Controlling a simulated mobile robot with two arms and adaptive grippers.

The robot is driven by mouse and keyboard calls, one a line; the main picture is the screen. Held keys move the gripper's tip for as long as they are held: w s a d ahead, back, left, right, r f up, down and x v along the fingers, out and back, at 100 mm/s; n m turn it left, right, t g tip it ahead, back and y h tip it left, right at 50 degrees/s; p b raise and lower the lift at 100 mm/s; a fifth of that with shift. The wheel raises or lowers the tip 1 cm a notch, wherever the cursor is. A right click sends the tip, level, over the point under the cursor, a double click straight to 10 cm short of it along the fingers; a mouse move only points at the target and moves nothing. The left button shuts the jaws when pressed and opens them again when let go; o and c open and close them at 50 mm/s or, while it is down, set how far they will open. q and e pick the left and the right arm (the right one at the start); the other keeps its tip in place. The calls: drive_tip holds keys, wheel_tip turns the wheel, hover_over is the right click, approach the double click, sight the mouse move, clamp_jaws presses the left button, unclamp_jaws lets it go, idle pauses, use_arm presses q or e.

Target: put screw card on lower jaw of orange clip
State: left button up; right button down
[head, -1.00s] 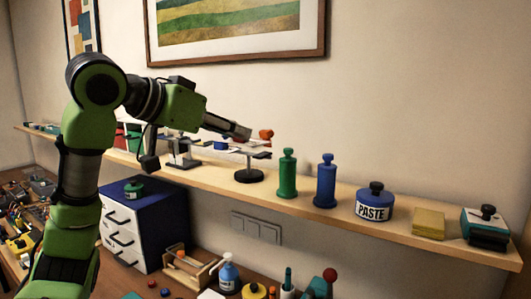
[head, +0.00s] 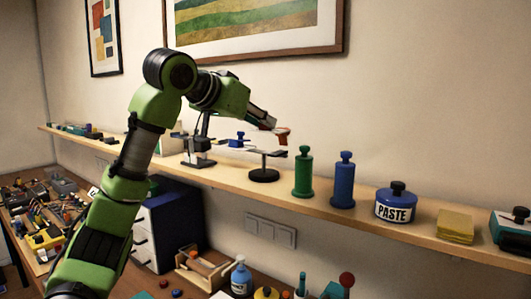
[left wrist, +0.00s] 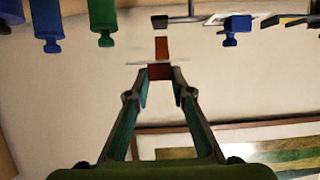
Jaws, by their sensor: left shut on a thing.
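My left gripper (head: 271,125) is above the wall shelf, pointing down to the right. In the left wrist view its fingers (left wrist: 160,76) are shut on a small dark red block (left wrist: 160,72). A thin pale plate, perhaps the screw card (left wrist: 142,63), lies across just beyond the fingertips. An orange-red piece (left wrist: 162,47), likely of the orange clip, shows past the plate; it also shows at the gripper tip in the head view (head: 283,136). I cannot tell whether the plate touches it. The jaws of the clip are too small to make out. My right gripper is not in view.
A stand with a round black base (head: 264,175) and a thin crossbar is just below the gripper. A green bottle (head: 303,175), a blue bottle (head: 343,183) and a paste jar (head: 396,206) stand right of it. A blue item (head: 238,140) is to the left. Free wall is behind.

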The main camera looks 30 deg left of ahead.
use_arm(q)
drive_tip(key=shift+w+f+b, duration=0.3)
drive_tip(key=shift+w+f, duration=0.3)
drive_tip(key=shift+f, duration=0.25)
drive_tip(key=f+b, duration=0.1)
drive_tip(key=w+f+b, duration=0.1)
drive_tip(key=f, duration=0.1)
drive_tip(key=f+b, duration=0.1)
drive_tip(key=b, duration=0.1)
drive_tip(key=shift+w+f, duration=0.25)
drive_tip(key=shift+f, duration=0.1)
drive_tip(key=shift+c, duration=0.4)
drive_tip(key=shift+r, duration=0.15)
drive_tip(key=shift+s, duration=0.1)
drive_tip(key=o, duration=1)
